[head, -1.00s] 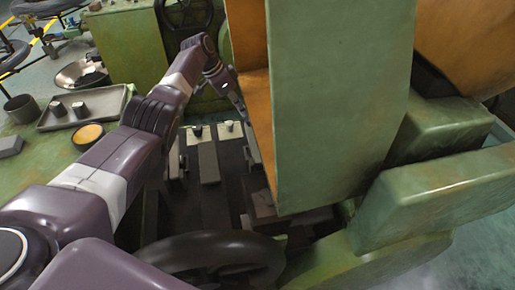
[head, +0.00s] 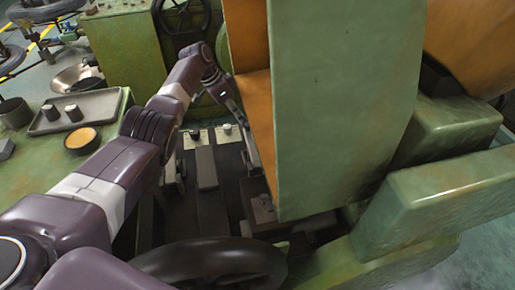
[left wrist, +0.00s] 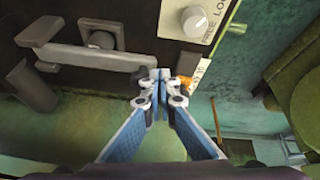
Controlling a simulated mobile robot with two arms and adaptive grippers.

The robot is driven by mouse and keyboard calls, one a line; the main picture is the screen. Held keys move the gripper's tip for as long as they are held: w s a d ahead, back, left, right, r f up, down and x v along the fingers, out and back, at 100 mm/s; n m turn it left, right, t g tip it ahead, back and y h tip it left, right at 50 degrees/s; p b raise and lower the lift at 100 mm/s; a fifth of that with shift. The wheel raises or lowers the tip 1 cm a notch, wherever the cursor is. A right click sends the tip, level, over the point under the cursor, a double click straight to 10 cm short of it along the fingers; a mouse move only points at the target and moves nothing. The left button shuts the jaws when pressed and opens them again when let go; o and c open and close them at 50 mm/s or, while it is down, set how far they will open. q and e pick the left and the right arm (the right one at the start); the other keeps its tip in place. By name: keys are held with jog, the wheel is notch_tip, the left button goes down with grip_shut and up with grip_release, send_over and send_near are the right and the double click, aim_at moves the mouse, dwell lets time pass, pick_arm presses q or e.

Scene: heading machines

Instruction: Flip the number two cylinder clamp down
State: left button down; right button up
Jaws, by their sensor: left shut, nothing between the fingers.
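In the left wrist view a grey metal lever (left wrist: 85,56), likely a cylinder clamp, lies across a dark panel, its long arm running right toward my fingertips. I cannot read a number two on it. My left gripper (left wrist: 158,78) is shut and empty, its fingertips beside the right end of the lever; whether they touch it is unclear. In the head view my left gripper (head: 249,148) reaches down beside a large green panel, which may hide part of it. A grey bar (head: 206,168) shows left of it on the machine. My right gripper is out of view.
The tall green and orange machine panel (head: 325,110) stands close right of my left gripper. A dark handwheel (head: 215,262) is in front. A tray (head: 85,112) rests on the green surface at left. A knob (left wrist: 195,20) with a "FREE LOAD" label sits above the fingertips.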

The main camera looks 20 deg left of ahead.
pick_arm(q)
jog(key=v, duration=1.2)
